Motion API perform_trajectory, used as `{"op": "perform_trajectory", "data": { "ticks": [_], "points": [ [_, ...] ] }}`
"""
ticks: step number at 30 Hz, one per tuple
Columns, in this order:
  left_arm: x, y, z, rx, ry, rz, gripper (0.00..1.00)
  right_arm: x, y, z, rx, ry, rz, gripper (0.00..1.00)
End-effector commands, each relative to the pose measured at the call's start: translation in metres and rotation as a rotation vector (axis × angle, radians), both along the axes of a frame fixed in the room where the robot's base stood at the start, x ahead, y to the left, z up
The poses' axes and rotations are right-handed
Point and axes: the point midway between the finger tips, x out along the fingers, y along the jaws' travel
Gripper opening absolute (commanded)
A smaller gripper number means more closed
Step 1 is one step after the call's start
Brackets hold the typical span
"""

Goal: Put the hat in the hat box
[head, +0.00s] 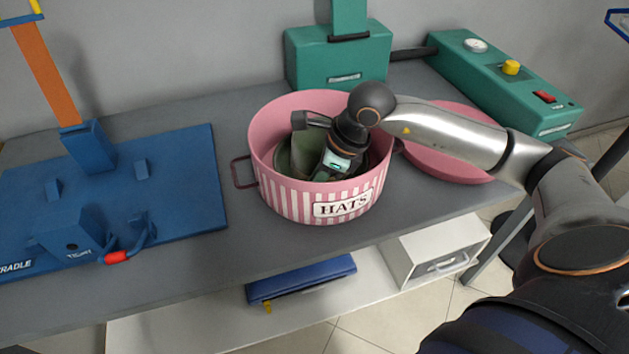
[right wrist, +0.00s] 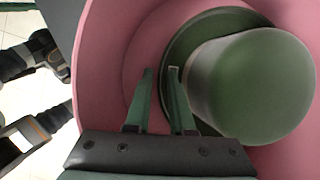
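The hat box (head: 292,205) is round and pink with a white-striped front and a "HATS" label. It stands open on the grey table. The green hat (head: 304,152) is inside it, crown up, partly hidden by my right arm. In the right wrist view the hat's crown (right wrist: 255,85) and dark brim lie within the pink wall (right wrist: 105,60). My right gripper (right wrist: 161,70) reaches down into the box, its green fingers apart beside the crown at the brim's edge. I see no firm hold on the brim. My left gripper is not in the head view.
The pink lid (head: 445,160) lies right of the box, under my right forearm. A blue board with fixtures (head: 180,190) is at left. Green machines (head: 340,60) stand behind, another (head: 500,85) at back right. A lower shelf holds a blue case (head: 300,279) and white drawer (head: 435,250).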

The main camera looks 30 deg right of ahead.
Motion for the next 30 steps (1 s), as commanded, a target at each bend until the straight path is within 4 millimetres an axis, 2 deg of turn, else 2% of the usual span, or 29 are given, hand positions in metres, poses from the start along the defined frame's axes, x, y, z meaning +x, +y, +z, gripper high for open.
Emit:
{"op": "perform_trajectory", "data": {
  "ticks": [1, 5, 14, 17, 30],
  "points": [
    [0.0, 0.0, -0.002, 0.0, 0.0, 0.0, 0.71, -0.006, 0.0, -0.014, -0.008, 0.028, 0.004, 0.28],
    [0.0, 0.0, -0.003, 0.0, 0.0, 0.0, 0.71, -0.006, 0.0, -0.014, -0.01, 0.028, 0.004, 0.41],
    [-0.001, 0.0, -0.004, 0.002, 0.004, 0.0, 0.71, -0.006, -0.001, -0.011, -0.01, 0.027, 0.003, 0.41],
    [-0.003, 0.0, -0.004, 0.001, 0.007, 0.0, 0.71, -0.009, -0.005, -0.001, -0.012, 0.026, 0.003, 0.41],
    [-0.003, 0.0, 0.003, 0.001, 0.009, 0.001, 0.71, -0.032, -0.027, 0.092, -0.006, -0.002, -0.001, 0.41]
  ]
}}
